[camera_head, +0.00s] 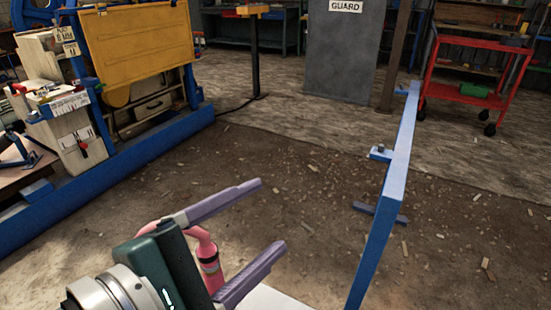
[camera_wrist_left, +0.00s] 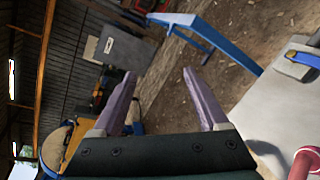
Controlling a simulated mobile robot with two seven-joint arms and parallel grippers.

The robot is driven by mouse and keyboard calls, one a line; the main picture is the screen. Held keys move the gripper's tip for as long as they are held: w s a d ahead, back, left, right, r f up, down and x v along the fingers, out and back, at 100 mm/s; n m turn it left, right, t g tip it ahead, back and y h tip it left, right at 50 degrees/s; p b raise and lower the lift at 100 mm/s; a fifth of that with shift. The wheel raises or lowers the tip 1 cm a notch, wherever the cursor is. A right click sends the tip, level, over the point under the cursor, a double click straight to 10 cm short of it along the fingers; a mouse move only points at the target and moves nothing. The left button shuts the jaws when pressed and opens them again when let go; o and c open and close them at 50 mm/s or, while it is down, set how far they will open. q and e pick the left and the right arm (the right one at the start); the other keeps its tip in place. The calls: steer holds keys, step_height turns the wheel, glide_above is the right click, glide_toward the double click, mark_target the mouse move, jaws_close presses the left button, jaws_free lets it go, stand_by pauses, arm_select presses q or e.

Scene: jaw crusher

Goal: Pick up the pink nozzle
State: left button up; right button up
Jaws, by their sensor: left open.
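The pink nozzle (camera_head: 209,262) shows in the head view behind my left gripper, seen through the space between its fingers. It has a curved pink upper end and a dark band; its lower part is hidden by the gripper. In the left wrist view a pink-red piece, which looks like the nozzle (camera_wrist_left: 303,165), is cut off at the bottom right corner, outside the fingers. My left gripper (camera_head: 270,214) is open with nothing between its purple fingers, which point right in the head view. They also show in the left wrist view (camera_wrist_left: 158,73). My right gripper is not in view.
A pale surface (camera_head: 270,300) shows below the gripper. In the wrist view a blue and yellow item (camera_wrist_left: 303,57) lies on a pale surface. A blue rail (camera_head: 390,195) stands to the right, a blue-framed machine (camera_head: 135,50) at left, a red cart (camera_head: 470,85) behind.

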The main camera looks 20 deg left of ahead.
mark_target(215, 285)
arm_select(q)
steer(key=a+f+n+y+b, duration=0.2)
steer(key=a+f+n+b, duration=0.1)
steer(key=f+n+b, duration=0.2)
steer(key=a+f+n+t+y+b, duration=0.1)
steer(key=a+f+n+y+b, duration=0.2)
steer(key=f+n+b, duration=0.3)
steer(key=s+a+f+n+t+y+b, duration=0.1)
steer(key=a+f+n+y+b, duration=0.2)
steer(key=f+b, duration=0.7)
steer(key=shift+a+f+n+b, duration=0.2)
steer(key=shift+f+n+b, duration=0.15)
steer(key=shift+f+n, duration=1.3)
steer(key=shift+w+a+f+y, duration=0.1)
steer(key=shift+a+f+y, duration=0.05)
steer(key=shift+f+y, duration=0.2)
steer(key=x, duration=0.4)
steer(key=shift+w+a+r, duration=0.1)
steer(key=shift+w+r, duration=0.05)
steer(key=shift+w, duration=0.05)
steer(key=x, duration=0.2)
steer(key=b+x, duration=0.1)
steer(key=x, duration=0.1)
steer(key=shift+w+a, duration=0.1)
steer(key=shift+a, duration=0.25)
steer(key=shift+w+a, duration=0.1)
steer(key=shift+w, duration=0.25)
